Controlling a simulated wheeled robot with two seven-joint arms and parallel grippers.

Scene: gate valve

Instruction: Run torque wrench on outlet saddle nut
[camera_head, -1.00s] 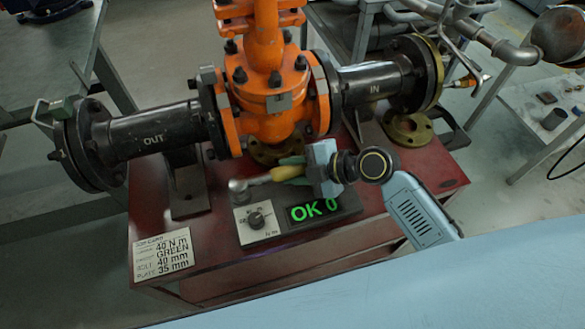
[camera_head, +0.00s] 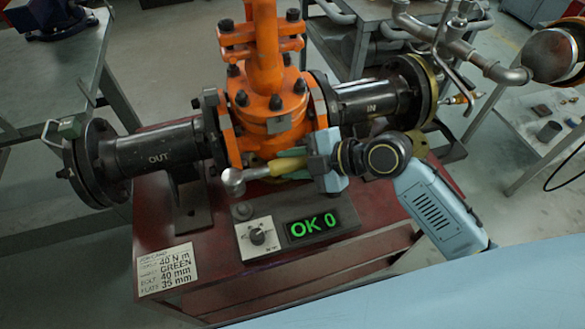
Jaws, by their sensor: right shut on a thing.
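The torque wrench has a yellow handle (camera_head: 287,166) and a round metal head (camera_head: 233,180). My right gripper (camera_head: 303,160) is shut on its handle and holds it above the tester with the green "OK 0" display (camera_head: 308,227). The wrench head is apart from the tester's round socket (camera_head: 243,210). The outlet pipe (camera_head: 160,155), marked OUT, runs left from the orange gate valve (camera_head: 268,110). A saddle (camera_head: 187,205) stands under this pipe; its nut cannot be made out. My left gripper is not in view.
A job card (camera_head: 166,270) lies at the red bench's (camera_head: 205,265) front left corner and reads 40 N m, GREEN, 40 mm and 35 mm. The inlet pipe (camera_head: 365,103), marked IN, extends right. A brass flange ring lies behind my right wrist. A grey table stands at left.

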